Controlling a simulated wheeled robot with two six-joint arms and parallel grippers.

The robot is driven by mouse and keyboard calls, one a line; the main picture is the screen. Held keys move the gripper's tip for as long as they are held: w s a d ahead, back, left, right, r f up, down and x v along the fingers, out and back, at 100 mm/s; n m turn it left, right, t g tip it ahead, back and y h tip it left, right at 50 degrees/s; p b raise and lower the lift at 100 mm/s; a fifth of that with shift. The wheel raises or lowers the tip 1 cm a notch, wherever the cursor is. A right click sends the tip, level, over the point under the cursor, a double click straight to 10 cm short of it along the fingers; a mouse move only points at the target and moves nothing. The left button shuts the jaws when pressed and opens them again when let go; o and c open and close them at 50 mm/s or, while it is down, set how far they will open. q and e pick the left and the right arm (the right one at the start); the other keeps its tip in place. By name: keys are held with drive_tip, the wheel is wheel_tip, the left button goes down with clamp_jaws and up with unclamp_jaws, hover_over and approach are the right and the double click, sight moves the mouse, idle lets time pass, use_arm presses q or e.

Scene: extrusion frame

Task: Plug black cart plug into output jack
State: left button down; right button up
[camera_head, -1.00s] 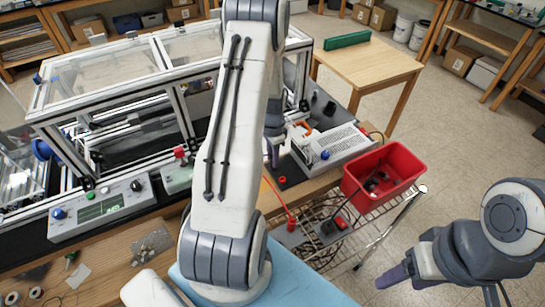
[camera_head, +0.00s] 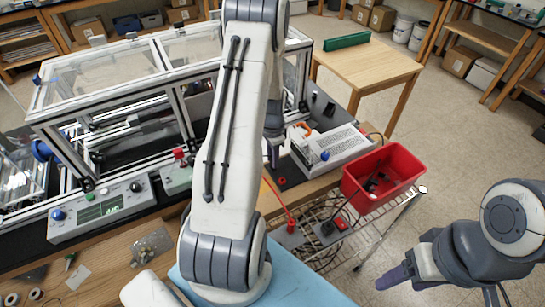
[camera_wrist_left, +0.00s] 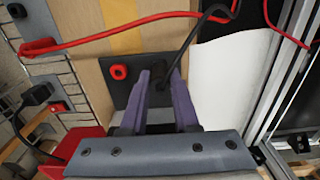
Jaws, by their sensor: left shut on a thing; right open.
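My left gripper (camera_wrist_left: 165,88) is shut on the black cart plug, which is mostly hidden between the purple fingers. Its black cable (camera_wrist_left: 190,42) rises from between the fingertips in the left wrist view. The fingertips are over a dark jack plate (camera_wrist_left: 140,66) with a red output jack (camera_wrist_left: 118,72) to their left. I cannot tell whether the plug touches the plate or sits in a jack. In the head view my left gripper (camera_head: 273,157) is partly hidden by my arm, beside the red jack (camera_head: 282,180). My right gripper (camera_head: 393,279) is open and empty at the lower right.
A grey power unit (camera_head: 335,147) stands behind the plate and a red bin (camera_head: 383,178) to its right. A red cable (camera_wrist_left: 110,32) crosses above the fingers in the left wrist view. Another black plug (camera_wrist_left: 38,95) is at its left edge. Framed machinery (camera_head: 115,95) fills the left.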

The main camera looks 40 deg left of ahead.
use_arm(q)
drive_tip(key=shift+f, duration=0.35)
drive_tip(key=c, duration=0.6)
unclamp_jaws()
drive_tip(key=shift+r, duration=0.1)
wheel_tip(320, 180, up, 10)
drive_tip(key=b, duration=0.3)
drive_tip(key=shift+r, duration=0.2)
